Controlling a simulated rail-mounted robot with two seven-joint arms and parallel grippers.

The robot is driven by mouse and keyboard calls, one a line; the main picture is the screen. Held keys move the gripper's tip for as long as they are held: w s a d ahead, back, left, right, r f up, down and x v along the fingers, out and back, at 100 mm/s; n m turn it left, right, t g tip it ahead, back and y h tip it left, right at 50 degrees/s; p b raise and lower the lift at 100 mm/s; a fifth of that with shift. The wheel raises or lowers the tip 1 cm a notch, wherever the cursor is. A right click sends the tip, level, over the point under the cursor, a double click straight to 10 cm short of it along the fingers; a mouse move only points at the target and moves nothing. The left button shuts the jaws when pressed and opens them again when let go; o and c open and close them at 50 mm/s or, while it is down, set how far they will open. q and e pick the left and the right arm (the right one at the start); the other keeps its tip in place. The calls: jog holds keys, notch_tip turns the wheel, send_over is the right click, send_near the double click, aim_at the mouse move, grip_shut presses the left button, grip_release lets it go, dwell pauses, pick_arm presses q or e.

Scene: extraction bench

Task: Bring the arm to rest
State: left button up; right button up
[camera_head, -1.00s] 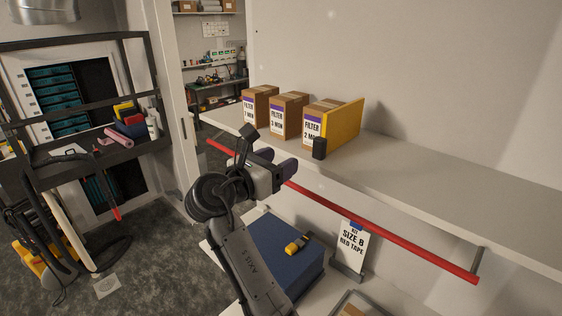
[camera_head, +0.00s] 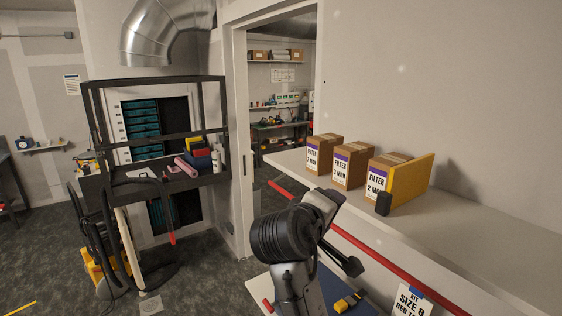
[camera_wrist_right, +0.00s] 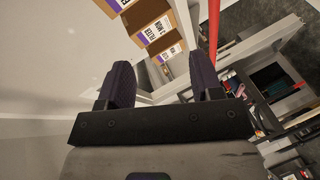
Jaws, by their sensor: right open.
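My right arm rises from the bottom of the head view, with its right gripper (camera_head: 328,204) in front of the shelf and the red rail (camera_head: 375,255). In the right wrist view the right gripper (camera_wrist_right: 162,84) is open, its two dark purple fingers apart with nothing held between them. The gripper and wrist cover part of the rail in the head view. My left gripper is not in view.
Filter boxes (camera_head: 349,166) and a yellow panel (camera_head: 410,181) stand on the white shelf (camera_head: 470,228). A blue case with a yellow tool (camera_head: 348,302) and a size sign (camera_head: 408,300) are below.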

notch_tip(320, 180, up, 3)
jog(key=s+m+t+y, duration=0.2)
jog(key=s+m+y, duration=0.1)
jog(key=m, duration=0.1)
jog(key=s+d+f+g+y+p, duration=0.1)
jog(key=s+d+f+g+y, duration=0.1)
jog(key=s+f, duration=1.2)
jog(key=s+d+f+m+g+y+p, duration=0.1)
jog(key=s+d+f+g, duration=0.4)
jog(key=s+f, duration=0.8)
jog(key=s+d+f+g+y+p, duration=0.1)
jog(key=s+d+f, duration=0.4)
jog(key=s+f, duration=0.9)
notch_tip(320, 180, down, 6)
jog(key=g+y, duration=0.1)
jog(key=g, duration=0.1)
jog(key=shift+s+d+f+m+g+y, duration=0.15)
jog(key=shift+s+d+m+g+y, duration=0.15)
jog(key=shift+s+g, duration=0.1)
jog(key=shift+w, duration=0.1)
dwell(0.3)
jog(key=shift+f, duration=0.1)
dwell(0.9)
